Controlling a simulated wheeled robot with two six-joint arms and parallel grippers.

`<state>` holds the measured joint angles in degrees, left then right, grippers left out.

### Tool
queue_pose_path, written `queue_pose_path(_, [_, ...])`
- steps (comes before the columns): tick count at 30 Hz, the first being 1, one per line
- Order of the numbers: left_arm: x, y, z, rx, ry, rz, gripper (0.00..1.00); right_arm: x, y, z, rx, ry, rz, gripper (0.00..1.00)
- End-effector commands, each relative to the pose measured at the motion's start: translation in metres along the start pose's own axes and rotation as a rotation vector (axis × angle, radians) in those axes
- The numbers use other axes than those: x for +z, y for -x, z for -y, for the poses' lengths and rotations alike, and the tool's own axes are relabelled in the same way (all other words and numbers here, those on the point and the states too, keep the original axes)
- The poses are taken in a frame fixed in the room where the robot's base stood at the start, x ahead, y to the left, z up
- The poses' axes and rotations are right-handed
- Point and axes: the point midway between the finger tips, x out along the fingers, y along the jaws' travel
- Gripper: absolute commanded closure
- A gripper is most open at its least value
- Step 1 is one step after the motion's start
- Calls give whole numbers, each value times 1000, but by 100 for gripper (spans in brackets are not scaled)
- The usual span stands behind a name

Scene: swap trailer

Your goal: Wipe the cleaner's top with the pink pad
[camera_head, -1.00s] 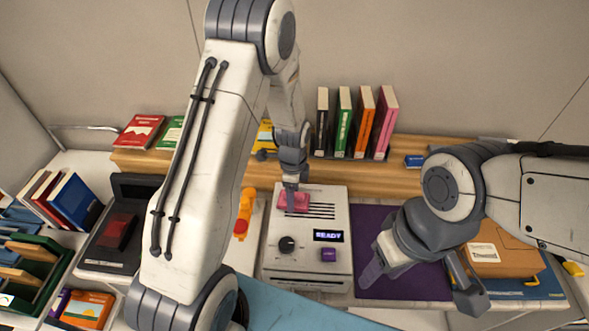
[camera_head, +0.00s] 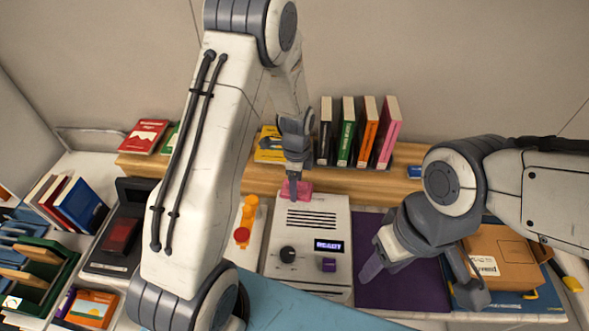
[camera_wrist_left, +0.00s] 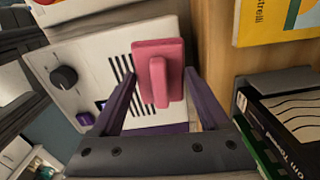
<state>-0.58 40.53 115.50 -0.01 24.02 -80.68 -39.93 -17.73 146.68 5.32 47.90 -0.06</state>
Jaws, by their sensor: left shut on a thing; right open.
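The cleaner (camera_head: 309,262) is a white box with black vent slots on top, a dark knob, a small display and a purple button. It also shows in the left wrist view (camera_wrist_left: 88,58). The pink pad (camera_head: 296,190) is at the back edge of the cleaner's top. In the left wrist view the pad (camera_wrist_left: 158,64) has a raised grip bar between the fingers. My left gripper (camera_head: 294,178) is shut on the pad from above. Whether the pad touches the top is hard to tell. My right gripper (camera_head: 420,284) is open and empty, over the purple mat beside the cleaner.
A wooden shelf (camera_head: 250,176) with several upright books (camera_head: 347,132) runs behind the cleaner. An orange-and-yellow tool (camera_head: 246,220) lies left of it. A purple mat (camera_head: 405,290) and a brown satchel (camera_head: 510,258) are at right. A red-topped black device (camera_head: 121,236) stands at left.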

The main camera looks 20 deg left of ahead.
Motion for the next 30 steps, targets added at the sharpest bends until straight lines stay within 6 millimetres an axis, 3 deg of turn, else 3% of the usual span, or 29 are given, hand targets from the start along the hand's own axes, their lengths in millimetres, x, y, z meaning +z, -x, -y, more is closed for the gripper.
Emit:
queue_pose_path(1, [-1,9,0,-1,-2,0,91,0,8,1,0,1,0,50])
queue_pose_path(11, [-6,36,1,-1,-9,0,91,-2,29,2,0,5,0,50])
queue_pose_path(30, [-7,36,1,-1,-10,0,91,-2,29,2,0,5,0,50])
